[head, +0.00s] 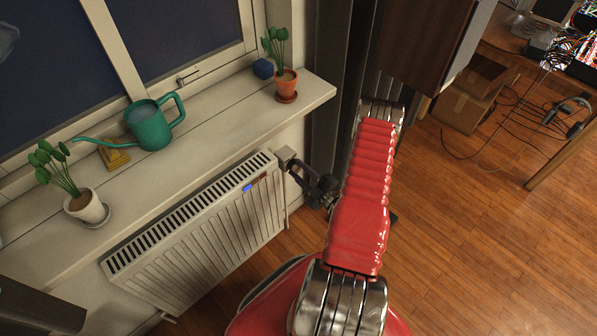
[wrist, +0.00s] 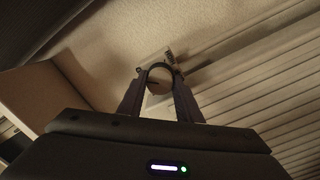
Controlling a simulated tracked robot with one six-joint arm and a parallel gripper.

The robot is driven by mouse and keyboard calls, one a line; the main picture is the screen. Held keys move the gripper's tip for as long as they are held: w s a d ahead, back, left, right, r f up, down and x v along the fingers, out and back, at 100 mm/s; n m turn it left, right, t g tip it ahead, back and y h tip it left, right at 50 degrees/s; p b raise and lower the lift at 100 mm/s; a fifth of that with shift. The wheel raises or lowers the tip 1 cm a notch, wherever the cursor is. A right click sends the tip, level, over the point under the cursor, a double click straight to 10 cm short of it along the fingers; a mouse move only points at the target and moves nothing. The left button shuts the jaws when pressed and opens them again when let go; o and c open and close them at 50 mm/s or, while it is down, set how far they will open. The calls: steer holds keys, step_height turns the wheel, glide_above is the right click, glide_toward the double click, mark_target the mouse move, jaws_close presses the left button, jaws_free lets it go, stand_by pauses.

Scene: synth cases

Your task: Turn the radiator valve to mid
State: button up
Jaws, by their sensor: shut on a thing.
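The radiator valve (head: 286,154) is a small pale fitting at the top right end of the white radiator (head: 205,225), under the window sill. My gripper (head: 293,166) reaches it from the right, with its dark fingers at the valve. In the wrist view the two fingers of my gripper (wrist: 159,88) stand on either side of the round valve head (wrist: 159,77) and are shut on it. The valve's front shows in shade with a dark rim. I cannot read its setting. In the head view my fingers partly hide it.
The window sill (head: 222,108) overhangs the radiator and carries a green watering can (head: 150,129), two potted plants and small items. A dark curtain (head: 329,75) hangs right of the valve.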

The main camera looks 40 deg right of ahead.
steer(key=shift+f+m, duration=0.2)
steer(key=shift+m, duration=0.5)
steer(key=o, duration=1)
steer(key=shift+r, duration=0.1)
steer(key=shift+o, duration=0.2)
steer(key=s, duration=1.3)
steer(key=shift+s, duration=0.4)
steer(key=shift+a, duration=0.1)
